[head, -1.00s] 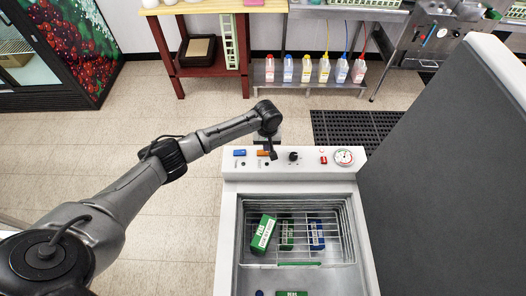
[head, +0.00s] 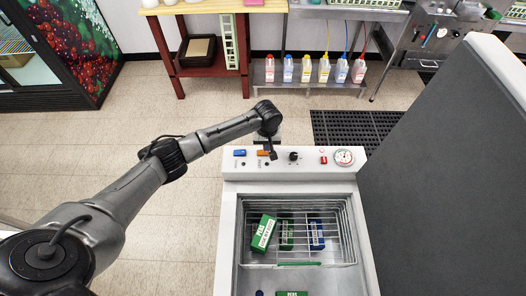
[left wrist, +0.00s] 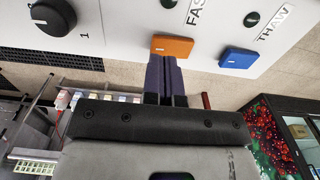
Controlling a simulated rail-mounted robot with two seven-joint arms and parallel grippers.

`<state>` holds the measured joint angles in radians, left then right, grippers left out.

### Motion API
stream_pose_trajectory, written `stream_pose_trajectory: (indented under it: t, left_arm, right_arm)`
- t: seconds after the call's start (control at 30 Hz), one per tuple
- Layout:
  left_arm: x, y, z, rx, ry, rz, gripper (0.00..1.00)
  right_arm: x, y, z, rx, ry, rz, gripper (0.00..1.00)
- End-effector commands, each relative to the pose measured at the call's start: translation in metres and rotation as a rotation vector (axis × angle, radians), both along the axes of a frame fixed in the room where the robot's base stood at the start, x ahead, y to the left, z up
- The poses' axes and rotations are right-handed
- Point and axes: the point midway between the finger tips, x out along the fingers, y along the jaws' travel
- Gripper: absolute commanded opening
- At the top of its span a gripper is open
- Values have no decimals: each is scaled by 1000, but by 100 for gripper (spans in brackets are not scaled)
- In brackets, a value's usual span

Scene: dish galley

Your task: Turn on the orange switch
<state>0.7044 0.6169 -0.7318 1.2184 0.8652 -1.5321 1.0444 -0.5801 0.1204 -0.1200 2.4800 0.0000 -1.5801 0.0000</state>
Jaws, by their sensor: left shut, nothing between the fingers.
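The orange switch (head: 263,153) sits on the white control panel (head: 315,168), between a blue switch (head: 239,153) and a black knob (head: 293,156). In the left wrist view the orange switch (left wrist: 172,46) is beside the word FAST, partly cut off. My left gripper (head: 272,155) is shut and empty, its fingertips right at the orange switch. In the left wrist view its fingers (left wrist: 165,62) point at the switch's near edge; I cannot tell whether they touch it. A dark round lamp (left wrist: 169,3) is by the switch. My right gripper is not in view.
Below the panel, an open basin holds a wire basket (head: 343,215) with green and blue boxes. A red button and a gauge (head: 343,157) are on the panel's right. A tall grey lid (head: 440,180) stands on the right. Open floor lies left.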

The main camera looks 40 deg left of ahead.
Motion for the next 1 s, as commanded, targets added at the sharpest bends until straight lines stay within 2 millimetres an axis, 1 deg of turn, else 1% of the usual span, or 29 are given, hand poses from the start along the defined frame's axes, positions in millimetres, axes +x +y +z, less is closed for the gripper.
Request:
stream_pose_trajectory:
  t: [0.4, 1.0]
  left_arm:
    - [0, 0, -4, 0, 0, 0, 0]
    - [0, 0, -12, 0, 0, 0, 0]
  right_arm:
    - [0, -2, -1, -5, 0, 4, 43]
    - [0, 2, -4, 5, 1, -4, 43]
